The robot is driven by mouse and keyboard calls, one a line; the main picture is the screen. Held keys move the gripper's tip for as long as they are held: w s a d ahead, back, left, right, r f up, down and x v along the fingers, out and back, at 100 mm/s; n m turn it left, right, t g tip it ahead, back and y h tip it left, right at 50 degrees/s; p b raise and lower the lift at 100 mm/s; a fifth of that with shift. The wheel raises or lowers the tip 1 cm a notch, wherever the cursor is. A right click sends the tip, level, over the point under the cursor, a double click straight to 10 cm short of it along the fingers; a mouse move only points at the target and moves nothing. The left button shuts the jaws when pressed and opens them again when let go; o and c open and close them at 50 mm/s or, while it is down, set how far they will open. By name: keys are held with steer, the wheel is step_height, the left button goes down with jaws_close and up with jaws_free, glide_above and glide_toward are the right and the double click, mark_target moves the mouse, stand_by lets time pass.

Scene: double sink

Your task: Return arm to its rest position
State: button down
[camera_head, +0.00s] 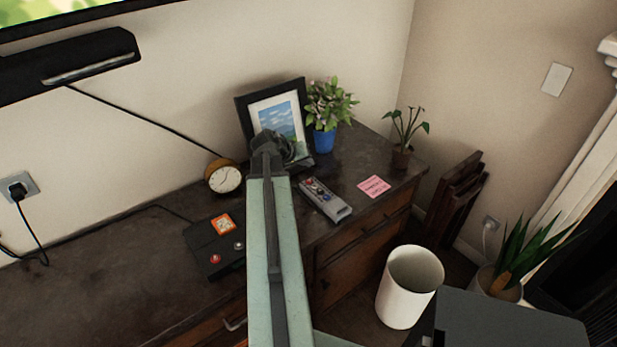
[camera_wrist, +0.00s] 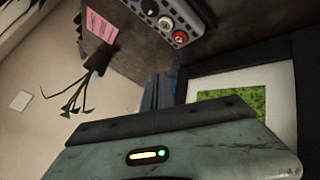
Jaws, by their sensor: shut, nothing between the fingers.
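My arm shows in the head view as a pale green link rising from the bottom edge over the dark desk (camera_head: 110,265). Its dark end (camera_head: 268,150) overlaps the lower part of the picture frame in that view; I cannot tell whether they touch. In the wrist view my gripper (camera_wrist: 165,122) fills the bottom, with a dark bar and a green body bearing a small lit indicator. It is shut and holds nothing. The head view does not show its fingers clearly.
Near the arm are a picture frame (camera_head: 245,110), a blue-potted plant (camera_head: 324,141), a clock (camera_head: 224,177), a remote (camera_head: 326,200), a black box (camera_head: 203,243) with buttons, and a pink note (camera_head: 374,186). A white bin (camera_head: 394,300) stands on the floor at right.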

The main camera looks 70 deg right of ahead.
stand_by(0.7)
steer(key=w+a+f+n+t+y+p, duration=0.1)
steer(key=w+a+n+t+y, duration=0.15)
steer(key=w+a, duration=1.05)
steer(key=w+a+f+n+t+y+p, duration=0.1)
steer(key=w+a+f+n, duration=0.15)
steer(key=w+a, duration=1.1)
steer(key=w+a+n+y, duration=0.1)
steer(key=a, duration=0.6)
steer(key=w+a+n+y, duration=0.1)
steer(key=w+a+n, duration=0.1)
steer(key=a, duration=0.5)
steer(key=w+a+n+y+p, duration=0.1)
steer(key=w+a, duration=0.1)
steer(key=a, duration=0.5)
steer(key=shift+w+a+n+t, duration=0.25)
steer(key=shift+n, duration=0.05)
steer(key=s+a+n+y, duration=0.1)
steer(key=a+n+y, duration=0.1)
steer(key=a, duration=1.6)
steer(key=shift+a+r+n+g+p, duration=0.15)
steer(key=shift+a+n+g+p, duration=0.3)
steer(key=shift+n, duration=0.35)
steer(key=shift+d, duration=0.2)
